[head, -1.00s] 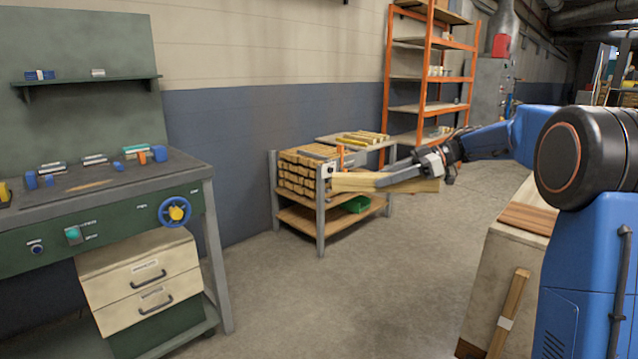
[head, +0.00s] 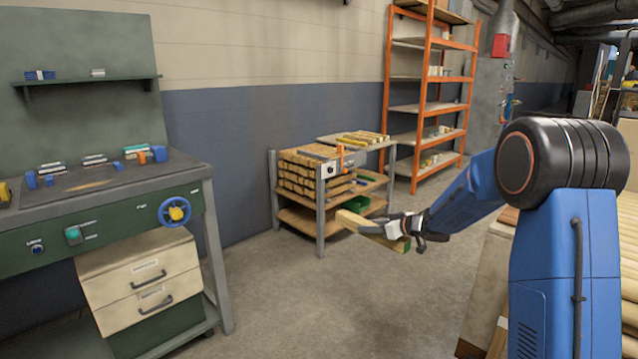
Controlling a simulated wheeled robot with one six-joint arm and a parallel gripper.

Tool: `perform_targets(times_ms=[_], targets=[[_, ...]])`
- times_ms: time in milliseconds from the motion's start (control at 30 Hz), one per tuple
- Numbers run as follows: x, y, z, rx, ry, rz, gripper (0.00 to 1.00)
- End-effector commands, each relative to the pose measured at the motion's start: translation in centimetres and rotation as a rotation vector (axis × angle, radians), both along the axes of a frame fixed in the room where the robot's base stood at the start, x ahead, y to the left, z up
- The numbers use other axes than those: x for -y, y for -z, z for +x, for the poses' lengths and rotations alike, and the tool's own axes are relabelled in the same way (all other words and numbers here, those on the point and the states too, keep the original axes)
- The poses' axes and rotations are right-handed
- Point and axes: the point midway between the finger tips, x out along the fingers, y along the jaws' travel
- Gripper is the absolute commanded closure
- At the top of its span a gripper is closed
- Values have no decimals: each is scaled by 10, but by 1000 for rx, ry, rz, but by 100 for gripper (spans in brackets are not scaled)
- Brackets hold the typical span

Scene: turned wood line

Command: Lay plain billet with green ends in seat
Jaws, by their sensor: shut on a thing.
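A plain pale billet (head: 352,218) is in my gripper (head: 376,228), in the middle of the head view. Its right end shows dark green; whether the far left end is green is too small to tell. My gripper is shut on the billet and holds it in the air in front of the stocked rack, clear of the floor. The billet slants down to the right. On the green workbench (head: 100,222) at left, blue blocks (head: 160,153) and an orange block stand on the dark top. I cannot tell which of these forms the seat.
A grey-legged rack (head: 320,228) holds several stacked billets and a green bin (head: 356,204). Orange shelving (head: 428,110) stands behind it. A blue-and-yellow handwheel (head: 175,212) sticks out from the workbench front. Open floor (head: 300,300) lies between the workbench and my arm.

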Motion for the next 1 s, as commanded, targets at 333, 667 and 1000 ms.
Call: perform_targets(times_ms=[333,667,1000], targets=[[20,78,1,-4,211,0,100],[44,155,-13,-5,396,-1,100],[83,262,-61,-4,622,-3,100]])
